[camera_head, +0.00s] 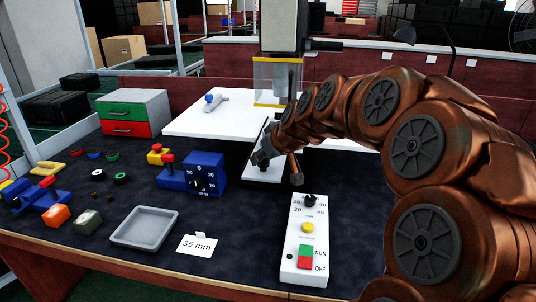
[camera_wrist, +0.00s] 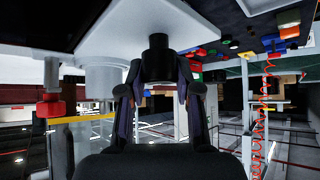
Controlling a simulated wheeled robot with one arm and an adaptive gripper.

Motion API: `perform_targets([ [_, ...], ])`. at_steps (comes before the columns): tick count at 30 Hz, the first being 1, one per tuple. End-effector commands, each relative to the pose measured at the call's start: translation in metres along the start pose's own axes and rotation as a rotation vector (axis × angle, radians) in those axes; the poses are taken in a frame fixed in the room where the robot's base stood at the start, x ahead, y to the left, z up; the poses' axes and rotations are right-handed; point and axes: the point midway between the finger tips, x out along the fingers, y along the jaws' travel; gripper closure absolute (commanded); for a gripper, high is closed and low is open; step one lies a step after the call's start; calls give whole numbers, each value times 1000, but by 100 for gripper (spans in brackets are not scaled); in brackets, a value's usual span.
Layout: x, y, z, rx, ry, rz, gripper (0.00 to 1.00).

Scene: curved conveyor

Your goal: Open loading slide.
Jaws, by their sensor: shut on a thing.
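The loading slide (camera_head: 262,174) is a narrow white plate at the front of the white machine table (camera_head: 200,122). My gripper (camera_head: 263,157) is over this plate in the head view, with the arm reaching in from the right. In the wrist view, which is upside down, a black knob (camera_wrist: 158,48) stands on a white surface (camera_wrist: 130,22). My gripper (camera_wrist: 158,72) has one finger on each side of the knob and is shut on it. The knob is hidden behind the gripper in the head view.
The machine column with a yellow-edged clear guard (camera_head: 277,82) stands behind the gripper. A white control box (camera_head: 305,240) is in front. A blue dial box (camera_head: 198,172), a grey tray (camera_head: 145,228) and a drawer unit (camera_head: 132,113) stand to the left.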

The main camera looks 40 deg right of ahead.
Motion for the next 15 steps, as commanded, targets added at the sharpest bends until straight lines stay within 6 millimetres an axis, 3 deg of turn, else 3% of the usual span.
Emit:
perform_targets([
  [6,-10,-16,13,0,-2,0,100],
  [15,-16,-23,17,0,-1,1,100],
])
